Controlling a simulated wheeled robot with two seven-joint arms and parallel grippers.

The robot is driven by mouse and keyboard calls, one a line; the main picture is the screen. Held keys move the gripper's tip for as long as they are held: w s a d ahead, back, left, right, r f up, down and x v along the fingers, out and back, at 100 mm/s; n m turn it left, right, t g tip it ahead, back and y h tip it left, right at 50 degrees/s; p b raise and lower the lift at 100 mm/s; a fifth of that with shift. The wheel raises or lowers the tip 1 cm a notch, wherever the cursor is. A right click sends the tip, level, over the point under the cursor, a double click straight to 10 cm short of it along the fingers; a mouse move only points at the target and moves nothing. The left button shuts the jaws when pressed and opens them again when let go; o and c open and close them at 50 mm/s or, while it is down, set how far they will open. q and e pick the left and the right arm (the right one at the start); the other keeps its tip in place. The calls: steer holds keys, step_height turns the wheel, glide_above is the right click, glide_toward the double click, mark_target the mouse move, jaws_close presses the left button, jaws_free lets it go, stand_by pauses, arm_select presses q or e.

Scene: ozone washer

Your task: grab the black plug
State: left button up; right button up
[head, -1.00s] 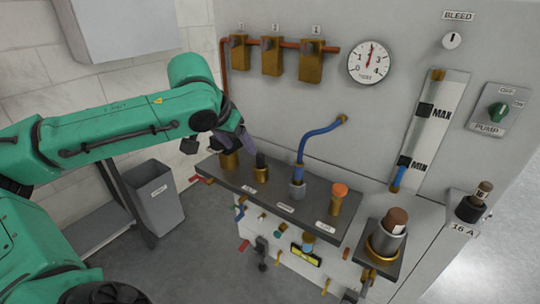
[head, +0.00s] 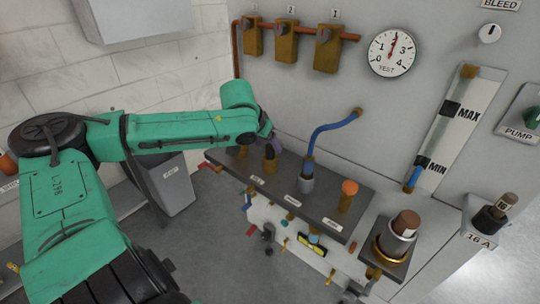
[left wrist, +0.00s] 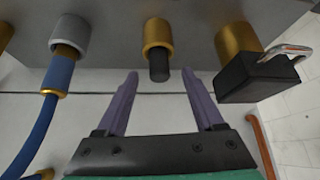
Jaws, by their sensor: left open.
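The black plug (left wrist: 159,67) is a short dark cylinder seated in a brass fitting (left wrist: 157,35) in the left wrist view. In the head view the plug (head: 269,152) stands on the dark shelf, partly hidden by my arm. My left gripper (left wrist: 160,76) is open, its two purple fingers pointing at the plug. The plug's end appears between the fingertips, with a gap on each side and no visible contact. In the head view this gripper (head: 272,139) is mostly hidden behind its arm. My right gripper is not in view.
A black padlock (left wrist: 252,76) with a metal shackle is beside the right finger in the wrist view. A blue hose (left wrist: 55,82) in a brass fitting is to the left. The dark shelf (head: 285,195) also carries an orange-capped fitting (head: 349,188). A grey bin (head: 172,182) stands beyond.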

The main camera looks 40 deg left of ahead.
mark_target(269, 147)
arm_select(q)
steer(key=x, duration=0.4)
steer(key=shift+r+b, duration=0.1)
steer(key=shift+b, duration=0.3)
jaws_close()
steer(key=shift+r, duration=0.1)
